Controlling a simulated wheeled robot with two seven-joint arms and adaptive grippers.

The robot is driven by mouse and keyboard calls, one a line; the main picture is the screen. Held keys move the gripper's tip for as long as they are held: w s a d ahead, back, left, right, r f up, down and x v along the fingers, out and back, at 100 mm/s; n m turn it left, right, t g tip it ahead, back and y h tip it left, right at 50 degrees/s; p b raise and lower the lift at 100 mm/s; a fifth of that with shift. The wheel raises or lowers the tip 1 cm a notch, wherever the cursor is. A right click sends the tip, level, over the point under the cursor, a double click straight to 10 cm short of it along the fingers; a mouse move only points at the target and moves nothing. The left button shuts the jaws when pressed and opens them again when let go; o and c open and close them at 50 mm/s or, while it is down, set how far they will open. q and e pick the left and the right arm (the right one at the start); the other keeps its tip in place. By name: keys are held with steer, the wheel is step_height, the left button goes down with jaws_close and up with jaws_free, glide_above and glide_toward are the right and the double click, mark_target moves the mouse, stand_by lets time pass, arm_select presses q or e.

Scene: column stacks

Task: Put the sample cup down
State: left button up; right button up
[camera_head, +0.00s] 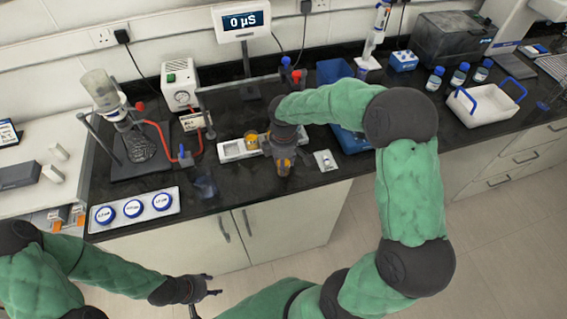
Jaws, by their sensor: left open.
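My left gripper (205,294) is open and empty at the lower left, in front of the bench and below its top, away from the cups. My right gripper (284,160) points down over the front of the dark bench top. A small amber-orange patch shows at its fingertips, possibly a sample cup, but the fingers hide most of it and I cannot tell whether they are closed on it. Another small cup with amber content (251,140) stands in the white holder (232,152), just left of the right gripper.
A white panel with several blue discs (134,208) lies at the front left. A glass flask setup with red tubing (139,147) stands behind it. A small white plate (325,160), blue tray (350,140) and white basket (484,104) are to the right. A 0 µS display (243,21) stands behind.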

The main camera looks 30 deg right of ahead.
steer(key=o, duration=0.7)
steer(key=shift+f, duration=0.15)
steer(key=o, duration=0.5)
steer(key=shift+c, duration=0.2)
step_height(320, 180, up, 12)
steer(key=p, duration=0.2)
steer(key=shift+r+p, duration=0.2)
steer(key=shift+p, duration=0.1)
